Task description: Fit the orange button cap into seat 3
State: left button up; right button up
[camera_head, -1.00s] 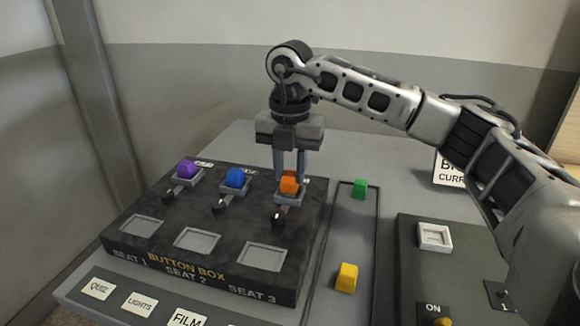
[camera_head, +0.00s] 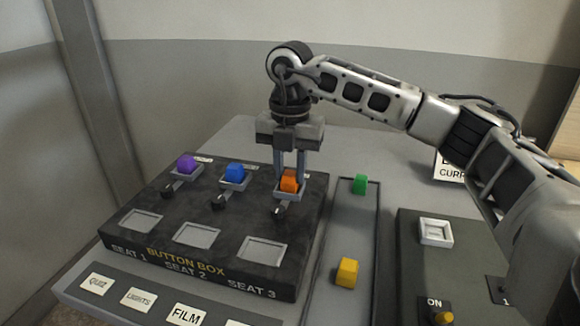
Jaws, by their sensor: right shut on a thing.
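The orange button cap (camera_head: 289,181) is at the raised square holder at the back right of the black button box (camera_head: 210,217), in the column marked SEAT 3. My right gripper (camera_head: 290,179) points straight down and is shut on the orange cap. The cap's lower part is within the holder's rim; I cannot tell whether it is fully down. The larger square recess near the SEAT 3 label (camera_head: 262,251) is empty. My left gripper is not in view.
A purple cap (camera_head: 187,163) and a blue cap (camera_head: 235,173) stand in the box's other back holders. A green cap (camera_head: 360,185) and a yellow cap (camera_head: 347,271) lie in the tray to the right. A dark switch panel (camera_head: 418,275) is at the right.

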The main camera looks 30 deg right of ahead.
jog(key=shift+f, duration=0.15)
jog(key=o, duration=1)
pick_arm(q)
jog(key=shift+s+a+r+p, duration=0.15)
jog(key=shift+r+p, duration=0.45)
jog(key=shift+p, duration=0.6)
pick_arm(e)
notch_tip(320, 180, up, 16)
